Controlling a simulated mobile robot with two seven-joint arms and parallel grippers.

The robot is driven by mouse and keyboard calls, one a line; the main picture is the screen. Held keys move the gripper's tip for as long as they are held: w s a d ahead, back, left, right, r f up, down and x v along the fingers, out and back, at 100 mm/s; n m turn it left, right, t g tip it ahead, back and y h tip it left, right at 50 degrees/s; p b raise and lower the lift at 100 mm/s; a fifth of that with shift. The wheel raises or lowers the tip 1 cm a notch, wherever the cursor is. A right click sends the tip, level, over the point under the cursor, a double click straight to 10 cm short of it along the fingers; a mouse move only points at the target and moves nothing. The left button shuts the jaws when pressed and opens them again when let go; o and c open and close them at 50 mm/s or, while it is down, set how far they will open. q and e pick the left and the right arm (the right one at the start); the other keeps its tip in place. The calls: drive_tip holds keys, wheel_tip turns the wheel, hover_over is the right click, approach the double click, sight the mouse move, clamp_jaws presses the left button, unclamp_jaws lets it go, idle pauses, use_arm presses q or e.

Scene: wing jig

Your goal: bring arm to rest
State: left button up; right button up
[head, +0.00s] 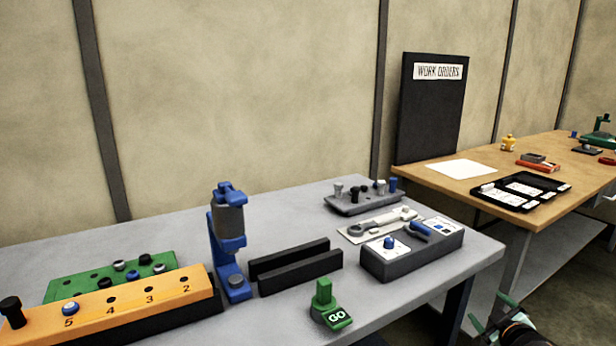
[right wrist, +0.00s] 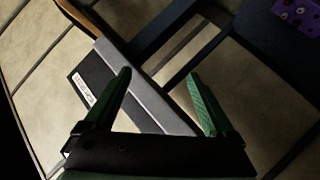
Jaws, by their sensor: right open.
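My right gripper (head: 489,312) is at the bottom right of the head view, off the right end of the grey bench. Its two green fingers stand apart with nothing between them. In the right wrist view the fingers (right wrist: 159,76) are spread wide and empty, above parts of the bench frames and floor. My left gripper is in neither view.
The grey bench (head: 420,299) carries an orange numbered block (head: 112,303), a blue press (head: 229,240), black rails (head: 297,265), a green GO block (head: 329,306) and a grey control box (head: 412,255). A wooden table (head: 415,174) with a WORK ORDERS board (head: 432,110) stands right.

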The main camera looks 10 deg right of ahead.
drive_tip(key=s+a+f+g+y, duration=0.1)
drive_tip(key=s+a+f+y, duration=0.1)
drive_tip(key=s+a+f, duration=0.55)
drive_tip(key=s+a+f+g+y, duration=0.15)
drive_tip(key=s+a+f, duration=0.3)
drive_tip(key=a, duration=0.65)
drive_tip(key=s+a+f+g+y, duration=0.1)
drive_tip(key=s+a+f+y, duration=0.2)
drive_tip(key=s+a+f, duration=0.45)
drive_tip(key=s+a+r+m+y, duration=0.1)
drive_tip(key=s+a, duration=0.2)
drive_tip(key=a, duration=0.3)
drive_tip(key=s+a+r+m, duration=0.1)
drive_tip(key=s+a, duration=0.2)
drive_tip(key=a, duration=0.2)
use_arm(q)
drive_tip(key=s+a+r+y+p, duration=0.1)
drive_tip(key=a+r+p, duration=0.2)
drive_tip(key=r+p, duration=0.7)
drive_tip(key=p, duration=0.4)
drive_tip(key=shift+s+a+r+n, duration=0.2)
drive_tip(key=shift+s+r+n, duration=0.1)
use_arm(e)
wheel_tip(320, 180, up, 10)
drive_tip(key=s+d+m, duration=0.1)
drive_tip(key=d, duration=0.2)
drive_tip(key=shift+s, duration=0.2)
drive_tip(key=shift+g+h, duration=0.25)
